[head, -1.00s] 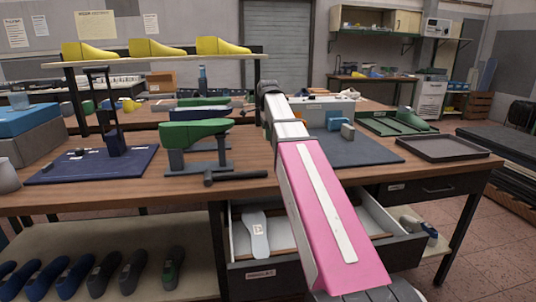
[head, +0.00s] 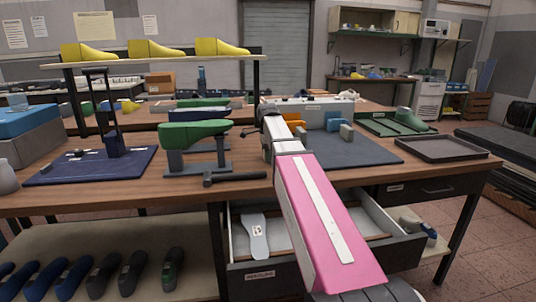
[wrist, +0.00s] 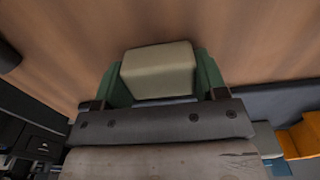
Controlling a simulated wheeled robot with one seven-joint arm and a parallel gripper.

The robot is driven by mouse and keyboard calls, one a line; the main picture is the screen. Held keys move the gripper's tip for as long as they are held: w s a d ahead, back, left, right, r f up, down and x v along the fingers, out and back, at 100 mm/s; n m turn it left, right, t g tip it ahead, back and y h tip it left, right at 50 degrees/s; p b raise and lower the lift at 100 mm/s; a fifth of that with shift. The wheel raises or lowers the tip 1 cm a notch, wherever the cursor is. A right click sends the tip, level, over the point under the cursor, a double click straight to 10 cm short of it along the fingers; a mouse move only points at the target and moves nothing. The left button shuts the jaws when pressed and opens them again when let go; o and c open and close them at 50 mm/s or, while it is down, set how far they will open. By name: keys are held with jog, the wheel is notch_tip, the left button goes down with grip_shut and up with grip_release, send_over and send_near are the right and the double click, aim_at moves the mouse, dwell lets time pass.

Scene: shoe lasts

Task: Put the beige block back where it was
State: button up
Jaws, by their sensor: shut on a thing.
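The beige block (wrist: 160,72) is between the two green fingers of my gripper (wrist: 162,78) in the wrist view, and the gripper is shut on it. Brown wooden tabletop shows beyond the block; I cannot tell how high the block is above it. In the head view my pink and white arm reaches over the open drawer to the bench, and its links hide the gripper and the block.
A dark blue-grey mat (head: 350,150) with blue and grey blocks (head: 333,121) and an orange piece (head: 293,120) lies right of my arm. A green last on a stand (head: 195,135) and a dark hammer (head: 235,178) are to the left. An open drawer (head: 272,272) juts out below.

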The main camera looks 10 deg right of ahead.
jog(key=o, duration=1)
jog(key=shift+f, duration=0.1)
jog(key=shift+c, duration=0.2)
notch_tip(320, 180, up, 12)
jog(key=shift+a, duration=0.1)
